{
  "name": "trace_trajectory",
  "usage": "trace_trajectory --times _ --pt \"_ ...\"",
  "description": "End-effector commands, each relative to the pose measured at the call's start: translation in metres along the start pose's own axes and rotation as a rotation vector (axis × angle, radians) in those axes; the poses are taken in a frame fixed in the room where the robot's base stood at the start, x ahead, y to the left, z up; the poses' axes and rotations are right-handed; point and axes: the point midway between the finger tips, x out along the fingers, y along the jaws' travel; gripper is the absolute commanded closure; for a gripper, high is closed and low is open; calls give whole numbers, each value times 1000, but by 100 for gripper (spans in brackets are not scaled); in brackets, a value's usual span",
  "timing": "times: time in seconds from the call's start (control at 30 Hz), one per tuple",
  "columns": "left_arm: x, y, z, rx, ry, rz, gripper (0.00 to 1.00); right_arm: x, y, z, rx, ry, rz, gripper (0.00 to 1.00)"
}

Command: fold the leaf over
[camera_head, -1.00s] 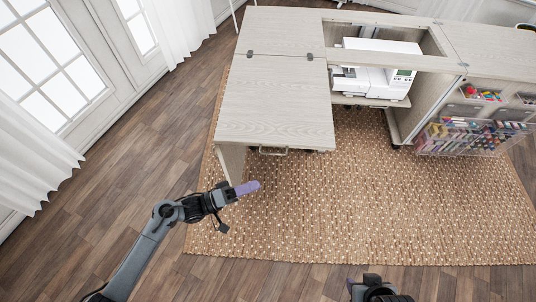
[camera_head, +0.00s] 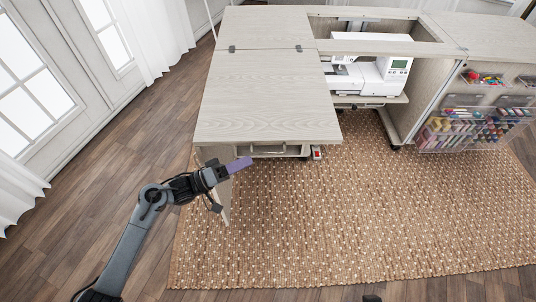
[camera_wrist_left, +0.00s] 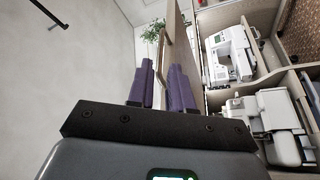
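The leaf (camera_head: 268,95) is a pale wood-grain panel lying flat on the left of the sewing cabinet. Two dark hinges (camera_head: 299,48) sit along its far edge. My left gripper (camera_head: 243,164), with purple fingers, is just in front of and below the leaf's near edge, left of a metal handle (camera_head: 270,152). In the left wrist view my left gripper (camera_wrist_left: 164,88) has its fingers apart, and a thin bar and a panel edge show beyond the gap. I cannot tell if they touch. Of my right arm, only a dark tip shows at the bottom edge; its fingers are hidden.
A white sewing machine (camera_head: 372,65) sits in the cabinet's open well, right of the leaf. Clear bins of coloured supplies (camera_head: 465,130) hang on the right door. A woven rug (camera_head: 330,215) covers the floor in front. Windows and white curtains (camera_head: 150,35) are at the left.

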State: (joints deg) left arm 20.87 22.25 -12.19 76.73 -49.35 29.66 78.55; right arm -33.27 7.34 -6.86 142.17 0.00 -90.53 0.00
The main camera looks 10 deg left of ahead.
Motion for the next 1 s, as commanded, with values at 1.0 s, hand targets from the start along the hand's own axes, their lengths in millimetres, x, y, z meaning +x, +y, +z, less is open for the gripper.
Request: trace_trajectory --times 1.0 --pt "80 -1 1 -2 0 -1 88 30 -4 9 9 1 -8 57"
